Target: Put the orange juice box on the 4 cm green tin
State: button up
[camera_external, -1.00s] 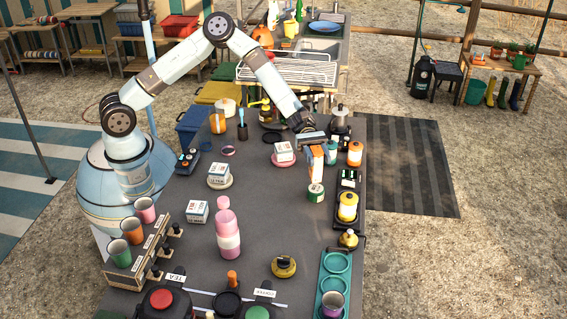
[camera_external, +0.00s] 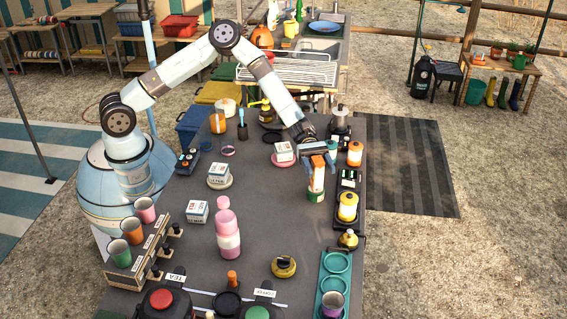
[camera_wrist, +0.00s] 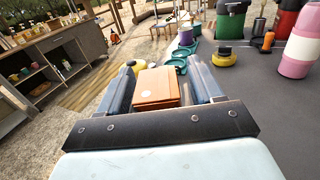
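The orange juice box (camera_external: 317,178) stands upright between the fingers of my gripper (camera_external: 318,156). In the wrist view its orange top (camera_wrist: 156,88) lies between the two fingers (camera_wrist: 163,85), which look closed on its sides. The green tin (camera_external: 316,197) is directly below the box on the dark table. The box's lower end covers the tin's top in the outside view; it looks touching, but I cannot tell if its weight rests there. The tin is hidden in the wrist view.
A black tray with a yellow-orange jar (camera_external: 347,206) stands close on the right. Another orange jar (camera_external: 355,153) and a moka pot (camera_external: 340,118) stand behind. A pink bottle (camera_external: 227,232) and white boxes (camera_external: 198,211) are to the left. The table between is clear.

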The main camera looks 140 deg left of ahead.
jog(key=shift+o, duration=0.2)
jog(key=shift+r, duration=0.1)
jog(key=v, duration=1.2)
